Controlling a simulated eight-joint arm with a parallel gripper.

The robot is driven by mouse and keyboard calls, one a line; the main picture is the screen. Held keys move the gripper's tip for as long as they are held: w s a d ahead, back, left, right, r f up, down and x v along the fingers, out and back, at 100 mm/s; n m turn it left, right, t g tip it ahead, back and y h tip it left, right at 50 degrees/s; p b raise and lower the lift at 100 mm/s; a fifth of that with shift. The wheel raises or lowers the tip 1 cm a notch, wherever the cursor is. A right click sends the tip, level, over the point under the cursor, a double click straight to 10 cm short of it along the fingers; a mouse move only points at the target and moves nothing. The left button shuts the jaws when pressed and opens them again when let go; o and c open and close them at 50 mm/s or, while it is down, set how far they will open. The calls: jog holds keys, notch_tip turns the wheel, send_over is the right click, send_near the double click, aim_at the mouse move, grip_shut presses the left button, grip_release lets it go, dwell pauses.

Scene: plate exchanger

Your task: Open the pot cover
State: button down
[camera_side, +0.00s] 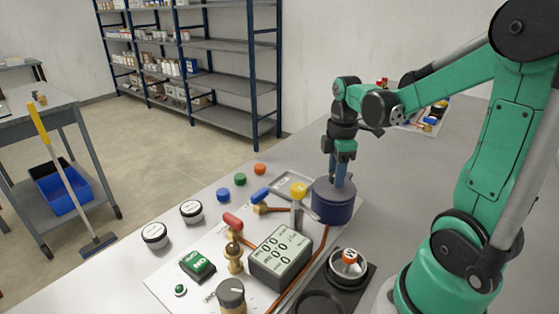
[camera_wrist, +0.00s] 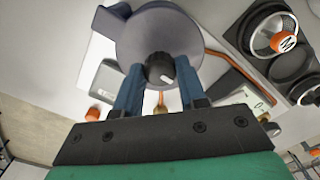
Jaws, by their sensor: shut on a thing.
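The dark blue-grey pot (camera_side: 335,208) stands on the table at the right end of the work panel. Its round grey cover (camera_wrist: 150,30) fills the top middle of the wrist view, with a black knob (camera_wrist: 160,66) at its centre. My gripper (camera_side: 339,182) points straight down over the pot. In the wrist view, the blue fingers of my gripper (camera_wrist: 160,78) are shut on the knob from both sides. The cover appears level and seated on the pot, with no clear gap. The inside of the pot is hidden.
The table behind the pot is mostly clear.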

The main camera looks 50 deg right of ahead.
aim_at(354, 190)
jog(key=shift+s, duration=0.1)
dwell(0.6)
jog(key=n, duration=0.1)
jog(key=s+n, duration=0.1)
jog(key=n, duration=0.1)
jog(key=shift+s+d+n, duration=0.15)
jog(key=shift+s+n, duration=0.15)
jog(key=s+n, duration=0.1)
jog(key=n, duration=0.1)
jog(key=s+d+n, duration=0.1)
jog(key=n, duration=0.1)
jog(key=shift+d+n, duration=0.1)
jog(key=shift+n, duration=0.2)
jog(key=shift+s+d+n, duration=0.3)
jog(key=shift+d+n, duration=0.2)
jog(key=shift+n, duration=0.75)
jog(key=shift+s+d+n, duration=0.3)
jog(key=shift+d+n, duration=0.25)
jog(key=shift+n, duration=0.65)
jog(key=shift+s+d+n, duration=0.3)
jog(key=shift+d+n, duration=0.2)
jog(key=shift+n, duration=0.75)
jog(key=shift+c, duration=2.4)
grip_release()
